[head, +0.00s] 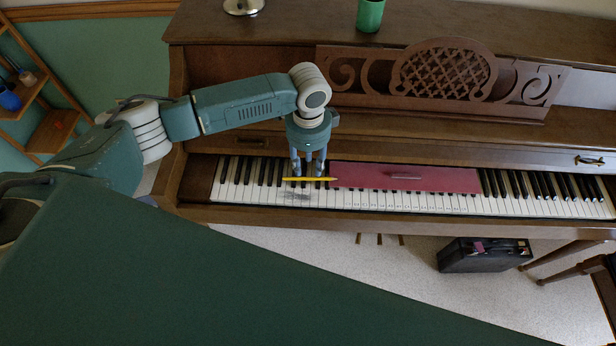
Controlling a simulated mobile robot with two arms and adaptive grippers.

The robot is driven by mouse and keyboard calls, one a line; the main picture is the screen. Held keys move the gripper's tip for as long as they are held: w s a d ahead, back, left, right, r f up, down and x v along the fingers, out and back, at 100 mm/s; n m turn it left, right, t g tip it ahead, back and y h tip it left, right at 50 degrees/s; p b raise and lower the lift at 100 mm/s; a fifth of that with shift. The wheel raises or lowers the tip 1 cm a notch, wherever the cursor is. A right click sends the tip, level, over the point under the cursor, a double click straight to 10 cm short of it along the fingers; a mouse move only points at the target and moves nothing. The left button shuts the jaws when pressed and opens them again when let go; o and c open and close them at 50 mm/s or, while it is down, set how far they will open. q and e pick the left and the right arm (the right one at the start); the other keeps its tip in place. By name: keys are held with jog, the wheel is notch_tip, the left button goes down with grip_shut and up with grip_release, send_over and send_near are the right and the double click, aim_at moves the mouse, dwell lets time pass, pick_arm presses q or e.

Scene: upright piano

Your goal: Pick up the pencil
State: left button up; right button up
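A dark shadow falls on the keys just in front of the pencil. I cannot tell whether the fingers grip the pencil or stand around it, nor whether the pencil touches the keys. My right gripper is not in view.
The red strip (450,180) covers keys in the middle, with a thin grey object (405,176) on it. The carved music stand (445,75) rises behind. A green cup (370,14) stands on the piano top. A black case (484,254) stands on the floor.

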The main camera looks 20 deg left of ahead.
aim_at(308, 180)
pick_arm(q)
jog(key=f, duration=0.3)
jog(key=f+p, duration=0.1)
jog(key=f, duration=0.1)
jog(key=shift+s+d, duration=0.1)
jog(key=shift+s, duration=0.25)
jog(key=c, duration=0.8)
